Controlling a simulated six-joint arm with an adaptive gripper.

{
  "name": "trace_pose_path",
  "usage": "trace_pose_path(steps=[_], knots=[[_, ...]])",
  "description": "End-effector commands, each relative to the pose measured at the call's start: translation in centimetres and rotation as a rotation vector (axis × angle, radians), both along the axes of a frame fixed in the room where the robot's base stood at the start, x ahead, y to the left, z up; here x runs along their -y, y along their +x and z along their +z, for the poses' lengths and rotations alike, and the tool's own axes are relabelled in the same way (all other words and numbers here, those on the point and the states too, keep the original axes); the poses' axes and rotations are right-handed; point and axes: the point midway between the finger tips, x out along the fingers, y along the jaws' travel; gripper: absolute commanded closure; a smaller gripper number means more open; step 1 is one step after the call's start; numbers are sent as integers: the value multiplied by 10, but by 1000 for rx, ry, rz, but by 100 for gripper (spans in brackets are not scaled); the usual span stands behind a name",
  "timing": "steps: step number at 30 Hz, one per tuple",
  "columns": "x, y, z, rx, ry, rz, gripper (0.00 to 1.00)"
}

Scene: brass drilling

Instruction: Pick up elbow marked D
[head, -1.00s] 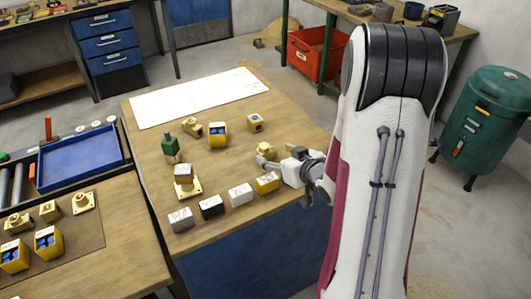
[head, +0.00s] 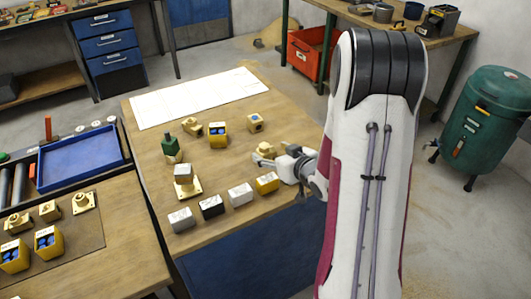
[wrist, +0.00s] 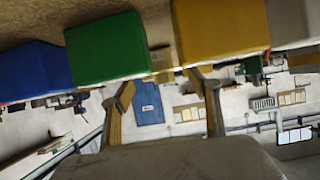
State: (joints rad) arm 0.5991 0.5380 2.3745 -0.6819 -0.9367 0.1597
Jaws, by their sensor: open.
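A brass elbow-like fitting (head: 192,128) lies on the wooden table, left of the yellow block with a blue face. No letter D is readable on it. My gripper (head: 262,155) is above the right part of the table, right of the fitting and apart from it, with its fingers pointing left. In the wrist view my gripper (wrist: 162,82) has two tan fingers spread apart with nothing held between them. No elbow can be made out in the wrist view.
Blocks stand along the table's front edge, including a black one (head: 211,207) and a yellow one (head: 267,183). A green-topped piece (head: 171,149) and flanged brass piece (head: 187,188) stand at left. A white sheet (head: 200,98) covers the back. The middle is fairly clear.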

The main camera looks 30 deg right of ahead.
Motion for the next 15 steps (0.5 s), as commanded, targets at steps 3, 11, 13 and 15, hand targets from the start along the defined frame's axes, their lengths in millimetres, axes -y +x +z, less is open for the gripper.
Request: trace_pose_path(steps=[3,11,13,15], knots=[[1,6,-4,0,0,1,39],[3,25,-17,-1,0,1,39],[3,32,-20,0,0,1,39],[3,37,-22,0,0,1,39]])
